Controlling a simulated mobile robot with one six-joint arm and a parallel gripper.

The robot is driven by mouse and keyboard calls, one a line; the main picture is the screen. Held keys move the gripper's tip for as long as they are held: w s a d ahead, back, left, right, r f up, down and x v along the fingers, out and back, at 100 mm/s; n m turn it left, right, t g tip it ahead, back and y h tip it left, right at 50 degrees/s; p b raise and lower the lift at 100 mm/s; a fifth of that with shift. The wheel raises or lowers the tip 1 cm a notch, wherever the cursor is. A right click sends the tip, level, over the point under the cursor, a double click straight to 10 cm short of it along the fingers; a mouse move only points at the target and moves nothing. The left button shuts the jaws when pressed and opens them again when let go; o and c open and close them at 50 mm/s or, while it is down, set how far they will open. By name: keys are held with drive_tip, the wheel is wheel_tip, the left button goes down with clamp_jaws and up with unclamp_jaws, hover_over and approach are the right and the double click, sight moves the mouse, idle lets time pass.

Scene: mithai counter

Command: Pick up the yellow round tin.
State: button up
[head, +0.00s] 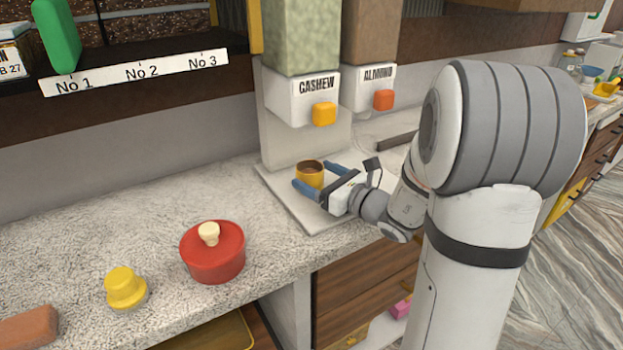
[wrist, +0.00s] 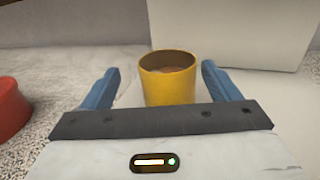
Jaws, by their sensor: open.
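The yellow round tin (head: 310,176) stands upright on the pale base plate under the cashew dispenser. It is open at the top, with brown contents inside, and also shows in the wrist view (wrist: 167,84). My gripper (head: 318,180) is open, with one blue finger on either side of the tin. The tin's lower front is hidden behind my gripper body in the wrist view.
The cashew dispenser (head: 313,98) and almond dispenser (head: 372,92) hang behind and above the tin. A red lidded pot (head: 212,262) and a yellow knobbed object (head: 125,288) stand on the counter to the left. A brown block (head: 28,328) lies at the left edge.

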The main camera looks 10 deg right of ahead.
sight(301, 164)
drive_tip(key=x, duration=0.5)
drive_tip(key=shift+w+d, duration=0.3)
drive_tip(key=shift+w, duration=0.1)
drive_tip(key=shift+c, duration=0.2)
drive_tip(key=shift+r, duration=0.1)
drive_tip(key=c, duration=1.1)
drive_tip(key=shift+s, duration=0.1)
